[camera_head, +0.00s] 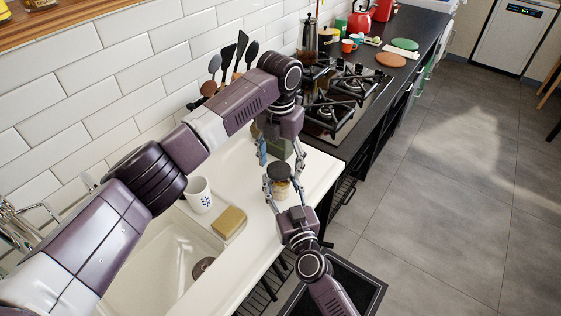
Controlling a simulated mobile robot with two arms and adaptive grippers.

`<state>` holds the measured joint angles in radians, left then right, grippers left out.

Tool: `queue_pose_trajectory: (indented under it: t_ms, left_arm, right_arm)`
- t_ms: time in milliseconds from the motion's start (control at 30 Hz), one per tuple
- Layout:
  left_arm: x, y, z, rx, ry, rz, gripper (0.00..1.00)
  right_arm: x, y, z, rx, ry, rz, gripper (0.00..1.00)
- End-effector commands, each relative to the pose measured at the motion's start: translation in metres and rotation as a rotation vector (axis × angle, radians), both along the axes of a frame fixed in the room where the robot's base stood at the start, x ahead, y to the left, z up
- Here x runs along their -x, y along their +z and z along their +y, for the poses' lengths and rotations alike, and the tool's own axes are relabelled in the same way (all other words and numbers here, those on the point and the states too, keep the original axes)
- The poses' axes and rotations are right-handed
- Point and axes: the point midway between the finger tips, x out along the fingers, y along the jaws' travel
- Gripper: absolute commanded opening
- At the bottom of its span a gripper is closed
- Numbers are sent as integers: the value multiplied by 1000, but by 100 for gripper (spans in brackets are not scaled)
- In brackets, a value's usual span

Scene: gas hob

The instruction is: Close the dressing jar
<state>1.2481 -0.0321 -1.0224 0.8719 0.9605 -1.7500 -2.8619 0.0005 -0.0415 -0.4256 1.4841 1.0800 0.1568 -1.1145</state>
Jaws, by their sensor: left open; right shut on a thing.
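The dressing jar (281,188) stands near the front edge of the white counter, with a pale yellowish body. A dark round lid (279,171) shows directly over the body; I cannot tell whether it is fully seated. My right gripper (283,182) reaches up from the bottom and is shut on the jar, with its fingers on either side. My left gripper (281,158) comes from above and points down just behind the lid. It is open, with its fingers apart and nothing visibly held.
A white mug (198,194) and a yellow sponge (229,222) are left of the jar, by the sink (160,262). A dark green object (279,147) stands behind my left fingers. The gas hob (345,95) is beyond. A black bin (352,284) is below.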

Motion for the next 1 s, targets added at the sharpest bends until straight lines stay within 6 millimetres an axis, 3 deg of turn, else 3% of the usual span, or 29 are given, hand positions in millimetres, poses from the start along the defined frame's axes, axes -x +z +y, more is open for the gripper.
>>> queue_pose_trajectory:
  t_ms: [167, 433, 833, 1000]
  left_arm:
    - [-1, 9, 1, -1, 2, -3, 64]
    - [-1, 42, 1, -2, 3, -3, 64]
    - [-1, 45, 1, -3, 24, -1, 61]
    - [-1, 46, 1, -1, 192, -1, 61]
  right_arm:
    - [2, -6, 0, 4, 2, 9, 0]
    - [2, -6, 0, 3, 2, 10, 0]
    - [2, -6, 0, 3, 2, 10, 0]
    - [2, -6, 0, 3, 2, 10, 0]
